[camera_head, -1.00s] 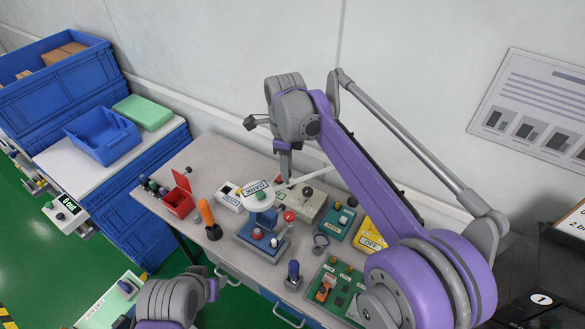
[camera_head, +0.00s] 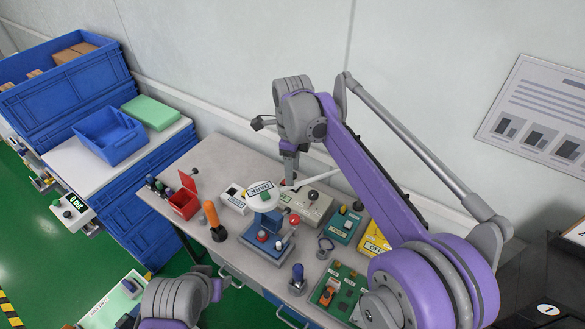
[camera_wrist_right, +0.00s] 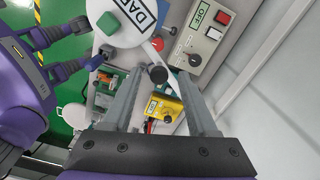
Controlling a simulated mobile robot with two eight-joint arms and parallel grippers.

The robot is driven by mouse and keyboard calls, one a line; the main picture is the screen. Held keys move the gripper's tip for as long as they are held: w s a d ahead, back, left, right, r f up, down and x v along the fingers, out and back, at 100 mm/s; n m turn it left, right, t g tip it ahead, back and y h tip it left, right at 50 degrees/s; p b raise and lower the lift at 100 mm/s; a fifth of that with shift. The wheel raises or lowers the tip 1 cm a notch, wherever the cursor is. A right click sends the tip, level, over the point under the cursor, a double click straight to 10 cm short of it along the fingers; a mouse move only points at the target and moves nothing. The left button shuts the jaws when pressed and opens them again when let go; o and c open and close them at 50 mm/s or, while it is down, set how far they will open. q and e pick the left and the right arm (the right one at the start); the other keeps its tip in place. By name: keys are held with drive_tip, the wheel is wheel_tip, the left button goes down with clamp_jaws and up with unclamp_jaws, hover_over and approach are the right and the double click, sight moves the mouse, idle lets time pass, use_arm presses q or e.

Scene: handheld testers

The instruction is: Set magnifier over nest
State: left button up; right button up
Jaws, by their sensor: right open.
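The magnifier looks to be the white round head (camera_head: 262,201) with a "DARK" label, on a white arm ending in a black knob (camera_wrist_right: 158,74). In the head view it hangs above or just behind a blue fixture (camera_head: 250,240) with small knobs, which may be the nest. Its exact alignment cannot be told. My right gripper (camera_head: 289,172) is over the bench by the magnifier arm. In the wrist view its fingers (camera_wrist_right: 160,78) are apart, with the knob between their tips; contact cannot be told. My left arm (camera_head: 180,300) is low at the front; its jaws are unclear.
An orange handle (camera_head: 213,217) and an open red box (camera_head: 183,203) stand left of the fixture. A grey "OFF" box (camera_wrist_right: 207,35), a yellow box (camera_wrist_right: 166,107) and a green board (camera_head: 338,288) lie to the right. The wall is close behind.

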use_arm(q)
drive_tip(key=shift+w+r+p, duration=0.5)
drive_tip(key=shift+r+p, duration=0.1)
drive_tip(key=shift+r, duration=0.3)
use_arm(e)
wheel_tip(320, 180, up, 11)
drive_tip(key=shift+f, duration=0.1)
drive_tip(key=s+d+f+n+t, duration=0.3)
drive_tip(key=s+d+f+n, duration=0.2)
drive_tip(key=s+d+n, duration=0.65)
drive_tip(key=s+d+f+n+t, duration=0.3)
drive_tip(key=s+d+f+n, duration=0.4)
drive_tip(key=s+f, duration=0.5)
drive_tip(key=shift+s+f+n, duration=0.4)
drive_tip(key=shift+s+n, duration=0.3)
drive_tip(key=shift+n, duration=0.55)
